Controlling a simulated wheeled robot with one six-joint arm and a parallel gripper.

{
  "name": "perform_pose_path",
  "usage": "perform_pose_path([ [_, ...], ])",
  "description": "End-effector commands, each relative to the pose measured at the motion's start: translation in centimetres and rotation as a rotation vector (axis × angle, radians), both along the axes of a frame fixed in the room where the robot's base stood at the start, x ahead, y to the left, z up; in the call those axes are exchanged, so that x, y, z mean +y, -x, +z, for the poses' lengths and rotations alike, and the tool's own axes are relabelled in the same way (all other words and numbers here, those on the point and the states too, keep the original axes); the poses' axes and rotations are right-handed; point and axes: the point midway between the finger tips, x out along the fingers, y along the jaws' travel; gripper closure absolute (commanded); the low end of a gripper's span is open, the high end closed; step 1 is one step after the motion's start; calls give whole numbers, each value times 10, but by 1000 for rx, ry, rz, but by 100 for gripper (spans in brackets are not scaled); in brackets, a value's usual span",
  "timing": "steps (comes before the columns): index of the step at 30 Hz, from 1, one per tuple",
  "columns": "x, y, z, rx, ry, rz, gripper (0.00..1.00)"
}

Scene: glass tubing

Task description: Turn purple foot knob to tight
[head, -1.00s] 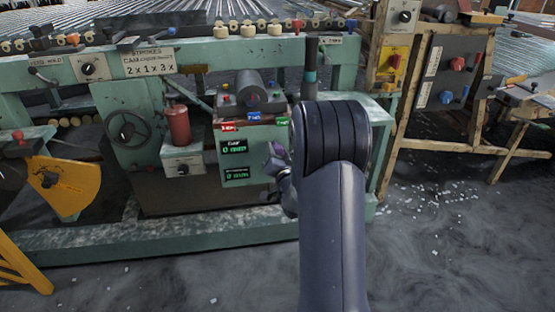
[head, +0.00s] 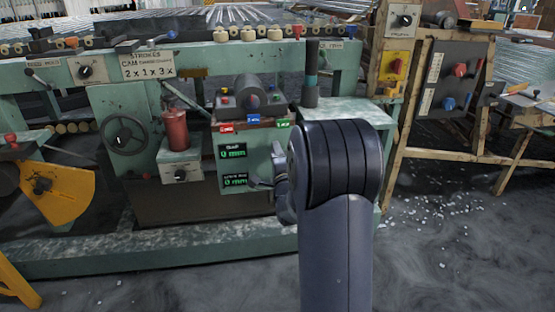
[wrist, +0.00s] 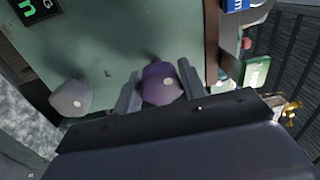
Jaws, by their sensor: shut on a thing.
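The purple knob (wrist: 160,84) sits between the two grey fingers of my gripper (wrist: 160,88) in the wrist view, on the green panel face. A finger is on each side of it, and my gripper is shut on it. In the head view my gripper (head: 277,168) is at the right of the green machine's front panel, partly behind my arm. The purple knob cannot be made out there.
A grey knob (wrist: 70,97) is left of the purple one. A panel with green displays (head: 233,153) stands left of my gripper, below red, blue and green tags (head: 253,120). A red cylinder (head: 175,129) and handwheel (head: 123,136) are further left. The floor at right has scattered white bits.

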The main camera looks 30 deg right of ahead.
Motion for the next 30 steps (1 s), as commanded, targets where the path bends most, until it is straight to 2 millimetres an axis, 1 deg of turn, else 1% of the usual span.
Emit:
perform_pose_path([
  [18,0,-1,1,-162,-550,0,83],
  [24,0,-1,1,-200,-687,-1,83],
  [30,0,0,1,-228,-781,-1,83],
])
